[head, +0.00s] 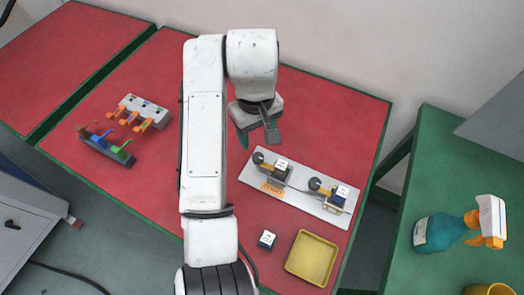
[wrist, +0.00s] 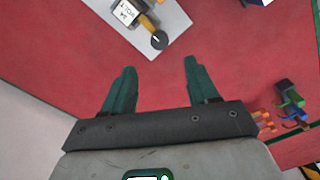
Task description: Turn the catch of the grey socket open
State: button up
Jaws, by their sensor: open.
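My gripper (head: 258,138) hangs above the red table in the head view, behind the left end of a light grey plate (head: 300,208). In the wrist view its two green fingers (wrist: 157,78) are wide apart with nothing between them. The plate bears two units, each with a dark round disc and a white-labelled block. The left unit (head: 273,171) is greyish; the right unit (head: 332,192) has blue and yellow parts. In the wrist view the plate (wrist: 170,22) shows beyond the fingers, with one disc (wrist: 159,40) near its edge. I cannot make out the catch's position.
A yellow tray (head: 312,258) and a small dark cube (head: 267,239) lie in front of the plate. A dark rack with coloured levers (head: 105,148) and a grey one with orange hooks (head: 140,112) stand at the left.

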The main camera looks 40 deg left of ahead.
aim_at(258, 157)
notch_tip(258, 157, down, 10)
jog(key=shift+d+f, duration=0.1)
dwell(0.4)
jog(key=c, duration=1)
jog(key=shift+c, duration=0.2)
